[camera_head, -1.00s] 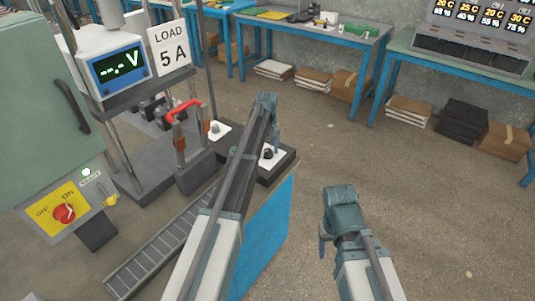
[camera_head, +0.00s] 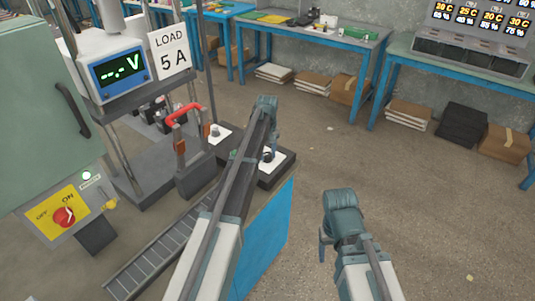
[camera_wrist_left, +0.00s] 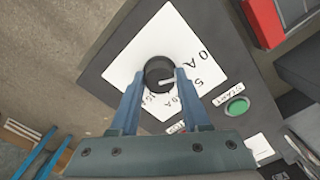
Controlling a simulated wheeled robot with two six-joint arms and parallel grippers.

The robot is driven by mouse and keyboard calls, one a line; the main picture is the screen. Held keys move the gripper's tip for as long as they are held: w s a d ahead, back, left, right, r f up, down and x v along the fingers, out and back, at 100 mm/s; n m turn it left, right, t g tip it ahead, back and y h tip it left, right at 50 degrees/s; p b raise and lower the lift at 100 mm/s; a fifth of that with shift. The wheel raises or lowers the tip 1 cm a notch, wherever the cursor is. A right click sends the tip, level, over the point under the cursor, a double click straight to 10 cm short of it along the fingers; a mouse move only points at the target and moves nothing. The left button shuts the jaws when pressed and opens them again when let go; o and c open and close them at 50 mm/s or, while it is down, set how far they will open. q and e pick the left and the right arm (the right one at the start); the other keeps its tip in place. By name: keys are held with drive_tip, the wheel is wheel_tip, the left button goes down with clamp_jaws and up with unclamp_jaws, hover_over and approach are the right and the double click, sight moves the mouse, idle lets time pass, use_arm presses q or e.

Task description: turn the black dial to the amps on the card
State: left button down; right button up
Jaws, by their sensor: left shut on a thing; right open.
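The card (camera_head: 173,50) reads "LOAD 5 A" and stands beside the voltage display. The black dial (camera_wrist_left: 158,72) sits on a white plate (camera_wrist_left: 128,66) with amp marks around it; "0 A" and a "5" can be read at the right, the others are partly hidden. My right gripper (camera_head: 324,246) is open and empty, above bare floor.
A green START button (camera_wrist_left: 237,106) is on the same box, near the right finger. A red-handled switch (camera_head: 183,115) stands left of my left arm. The display (camera_head: 118,68) reads "--.- V". A cabinet with a red knob (camera_head: 64,216) stands at the left.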

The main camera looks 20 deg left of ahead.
sight(267, 154)
use_arm(q)
drive_tip(key=m, duration=0.4)
drive_tip(key=shift+m, duration=1.9)
drive_tip(key=shift+c, duration=1.9)
unclamp_jaws()
drive_tip(key=shift+r, duration=0.1)
wheel_tip(267, 154, up, 14)
drive_tip(key=p, duration=1.4)
drive_tip(key=shift+f, duration=0.2)
